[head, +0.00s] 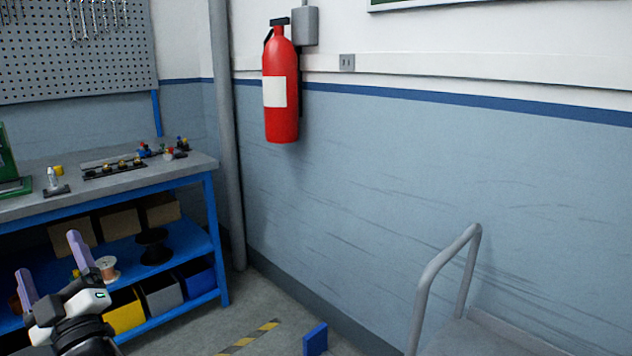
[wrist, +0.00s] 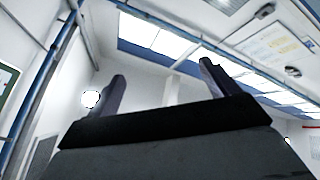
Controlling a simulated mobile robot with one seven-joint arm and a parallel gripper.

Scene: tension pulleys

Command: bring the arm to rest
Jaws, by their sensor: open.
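My gripper (head: 52,266) is at the lower left of the head view, raised in front of the blue workbench (head: 212,232). Its two purple-grey fingers stand apart with nothing between them. In the wrist view my gripper (wrist: 162,85) also shows open and empty, with the ceiling lights and upper walls behind it. It touches nothing that I can see. The rest of my arm is mostly outside the head view.
The bench top holds a black rail with small parts (head: 114,168); bins and spools fill the shelf below. A red fire extinguisher (head: 281,90) hangs on the wall. A grey cart (head: 470,335) stands at the lower right. Some floor between bench and cart is clear.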

